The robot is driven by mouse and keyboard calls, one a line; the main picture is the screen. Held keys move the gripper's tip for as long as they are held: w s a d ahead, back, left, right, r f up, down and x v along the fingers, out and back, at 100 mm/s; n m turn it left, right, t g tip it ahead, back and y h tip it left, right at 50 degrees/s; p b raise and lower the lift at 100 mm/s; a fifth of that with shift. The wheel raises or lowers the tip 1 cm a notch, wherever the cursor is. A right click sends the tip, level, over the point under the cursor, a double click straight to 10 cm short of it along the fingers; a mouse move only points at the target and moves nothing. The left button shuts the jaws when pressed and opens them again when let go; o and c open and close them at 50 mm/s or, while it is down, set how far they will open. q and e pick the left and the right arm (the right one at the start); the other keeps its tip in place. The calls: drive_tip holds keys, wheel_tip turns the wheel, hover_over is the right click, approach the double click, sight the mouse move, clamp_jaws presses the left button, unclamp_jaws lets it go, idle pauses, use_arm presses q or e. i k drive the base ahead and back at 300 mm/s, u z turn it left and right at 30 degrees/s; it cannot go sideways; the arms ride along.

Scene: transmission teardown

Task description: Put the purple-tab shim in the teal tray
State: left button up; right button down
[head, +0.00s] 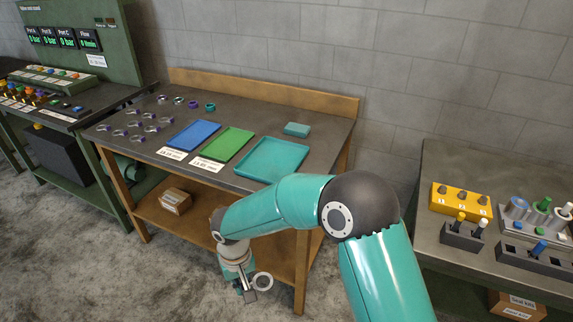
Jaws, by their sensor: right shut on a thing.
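The teal tray (271,161) lies at the right end of the wooden-framed bench and looks empty. My right gripper (252,295) hangs in front of the bench, lower than its top, pointing down. It is shut on a pale ring-shaped shim (263,281), which sticks out to the right of the fingers. The shim's tab is not visible, so I cannot tell its colour. A purple ring (193,104) lies at the back of the bench. My left gripper is not in view.
A blue tray (194,134) and a green tray (228,142) lie left of the teal one. Several small rings lie at the bench's left. A teal block (297,130) sits behind the teal tray. A cardboard box (175,201) is on the lower shelf.

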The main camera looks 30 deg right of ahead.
sight(259, 170)
drive_tip(key=z, duration=0.1)
drive_tip(key=i, duration=1)
drive_tip(key=u, duration=0.05)
